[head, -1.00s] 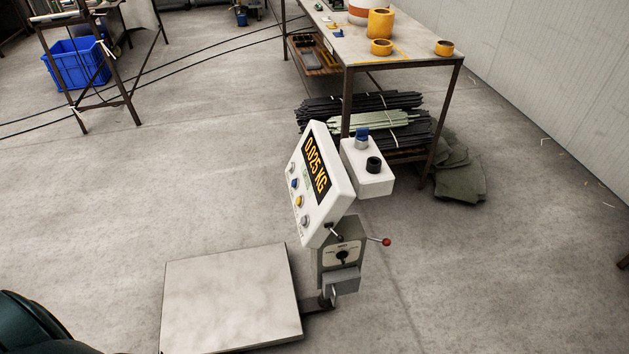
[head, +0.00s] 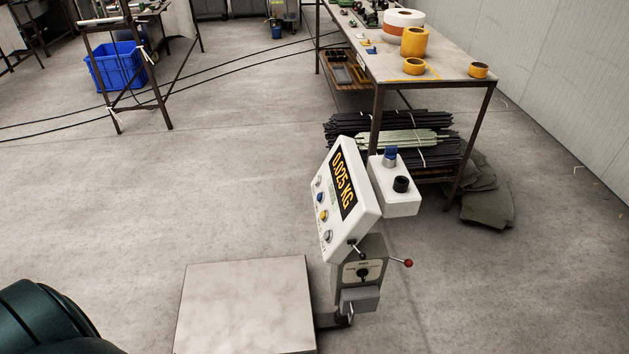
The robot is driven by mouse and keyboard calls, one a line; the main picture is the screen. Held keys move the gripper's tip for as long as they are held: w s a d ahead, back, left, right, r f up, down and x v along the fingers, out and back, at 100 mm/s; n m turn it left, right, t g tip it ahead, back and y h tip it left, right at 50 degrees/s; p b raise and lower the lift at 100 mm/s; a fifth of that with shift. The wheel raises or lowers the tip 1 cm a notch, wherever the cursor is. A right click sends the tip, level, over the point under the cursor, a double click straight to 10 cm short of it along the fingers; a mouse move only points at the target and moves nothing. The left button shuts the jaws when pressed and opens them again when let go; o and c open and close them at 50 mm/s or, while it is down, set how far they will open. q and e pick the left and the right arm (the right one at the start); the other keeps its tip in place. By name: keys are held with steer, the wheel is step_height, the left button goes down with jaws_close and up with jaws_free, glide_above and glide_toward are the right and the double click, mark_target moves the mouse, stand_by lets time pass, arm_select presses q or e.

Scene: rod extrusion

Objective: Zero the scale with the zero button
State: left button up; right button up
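The floor scale has a flat pale weighing plate (head: 245,305), bare on top, at the lower middle of the head view. Its white tilted indicator head (head: 350,215) stands to the right of the plate on a grey post. The display (head: 343,184) reads 0.025 KG in orange. Below it is a row of buttons: white, blue (head: 319,197), yellow (head: 323,215) and a pale one (head: 327,236). Their labels are too small to read, so I cannot tell which is the zero button. Neither of my grippers is in view.
A grey control box with a red-knobbed lever (head: 408,263) is on the scale post. Behind stands a workbench (head: 450,65) with tape rolls and bundled rods beneath. A blue crate (head: 117,66) is at the upper left. Cables cross the floor; the floor left of the scale is clear.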

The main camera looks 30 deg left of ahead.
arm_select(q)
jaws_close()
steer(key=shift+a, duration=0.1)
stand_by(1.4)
